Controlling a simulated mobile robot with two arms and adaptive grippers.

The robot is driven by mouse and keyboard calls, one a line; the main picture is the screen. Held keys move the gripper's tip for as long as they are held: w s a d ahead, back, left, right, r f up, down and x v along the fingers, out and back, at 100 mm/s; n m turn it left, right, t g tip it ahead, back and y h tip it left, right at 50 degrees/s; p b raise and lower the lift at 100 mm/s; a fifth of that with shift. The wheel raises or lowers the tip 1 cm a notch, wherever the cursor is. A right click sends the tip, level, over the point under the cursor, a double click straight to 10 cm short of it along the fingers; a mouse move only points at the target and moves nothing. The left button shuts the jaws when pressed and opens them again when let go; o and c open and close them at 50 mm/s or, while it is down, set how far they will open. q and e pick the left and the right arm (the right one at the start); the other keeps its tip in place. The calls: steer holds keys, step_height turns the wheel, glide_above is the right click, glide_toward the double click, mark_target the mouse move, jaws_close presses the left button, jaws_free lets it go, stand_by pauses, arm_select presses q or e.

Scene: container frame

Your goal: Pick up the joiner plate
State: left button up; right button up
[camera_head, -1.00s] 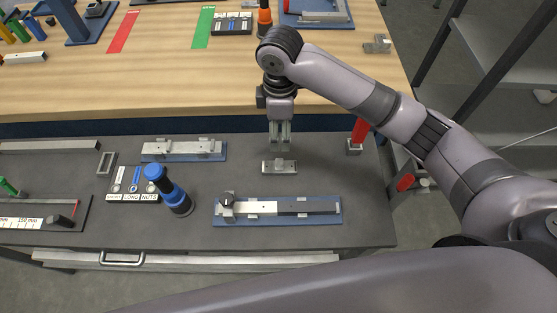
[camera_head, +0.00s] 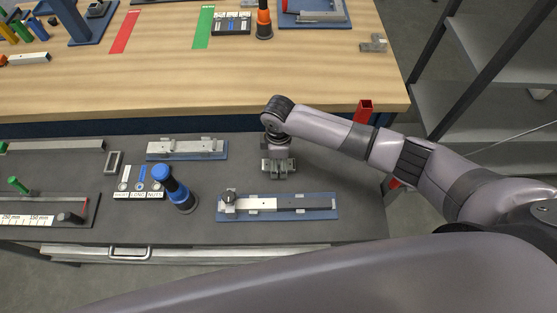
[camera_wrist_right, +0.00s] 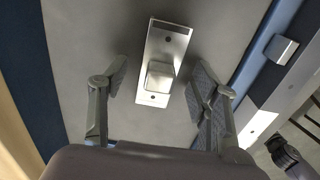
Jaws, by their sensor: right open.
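The joiner plate (camera_wrist_right: 165,46) is a small grey metal plate with a hole near each end and a raised block in its middle. It lies on the dark grey worktop. My right gripper (camera_head: 278,173) is low over the plate, pointing down, and partly hides it in the head view. In the right wrist view the open fingers (camera_wrist_right: 161,85) stand on either side of the plate, with visible gaps to it. Nothing is held. My left gripper is not in view.
A blue fixture with a metal bar (camera_head: 308,209) lies in front of the gripper. Another blue fixture (camera_head: 188,156) lies behind-left. A blue-and-black upright tool (camera_head: 178,192) stands left. A red square post (camera_head: 364,111) rises at right. The wooden bench (camera_head: 200,85) is behind.

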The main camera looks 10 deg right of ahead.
steer(key=shift+f, duration=0.25)
steer(key=shift+c, duration=0.4)
steer(key=c, duration=1.2)
steer(key=shift+r, duration=0.1)
